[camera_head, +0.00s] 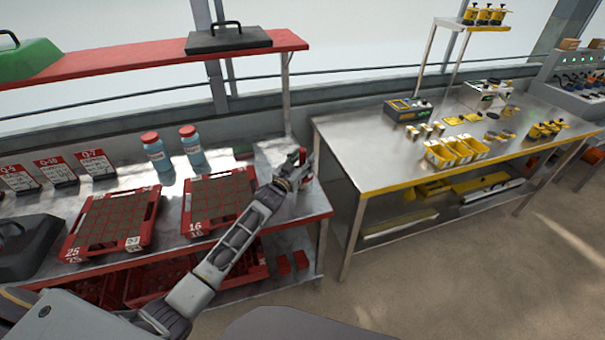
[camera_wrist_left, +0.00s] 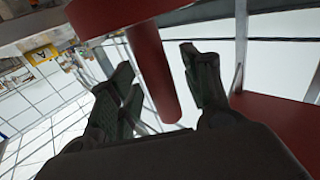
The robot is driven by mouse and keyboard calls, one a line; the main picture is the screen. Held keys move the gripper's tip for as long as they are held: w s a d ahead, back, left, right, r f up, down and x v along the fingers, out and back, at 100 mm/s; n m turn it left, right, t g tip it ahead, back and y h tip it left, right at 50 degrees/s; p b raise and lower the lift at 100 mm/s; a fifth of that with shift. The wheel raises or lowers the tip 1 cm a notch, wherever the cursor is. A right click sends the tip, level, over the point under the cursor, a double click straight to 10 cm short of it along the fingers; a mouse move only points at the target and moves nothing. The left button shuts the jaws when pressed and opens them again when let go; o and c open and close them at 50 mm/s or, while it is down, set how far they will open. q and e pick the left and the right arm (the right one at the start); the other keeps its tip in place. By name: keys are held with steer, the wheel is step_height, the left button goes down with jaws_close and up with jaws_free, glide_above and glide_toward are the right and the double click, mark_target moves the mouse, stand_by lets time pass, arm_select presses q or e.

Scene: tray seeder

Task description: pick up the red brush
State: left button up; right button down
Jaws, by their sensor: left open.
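A red rounded handle, which looks like the red brush (camera_wrist_left: 152,72), shows between the fingers, with a wider red part at the top of the picture. I cannot tell whether a finger touches it. In the head view a small red patch shows at the gripper, and the rest of the brush is hidden there. My right gripper is out of view.
Two red seed trays (camera_head: 118,240) and (camera_head: 186,215) lie on the left metal bench, with two blue bottles (camera_head: 160,160) behind. A red shelf (camera_head: 150,60) runs above. A second metal table (camera_head: 350,160) with yellow bins (camera_head: 455,150) stands to the right across a narrow gap.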

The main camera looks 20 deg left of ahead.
arm_select(q)
steer(key=shift+c, duration=0.2)
jaws_close()
steer(key=shift+r, duration=0.1)
steer(key=shift+r+p, duration=0.3)
steer(key=shift+r, duration=4.75)
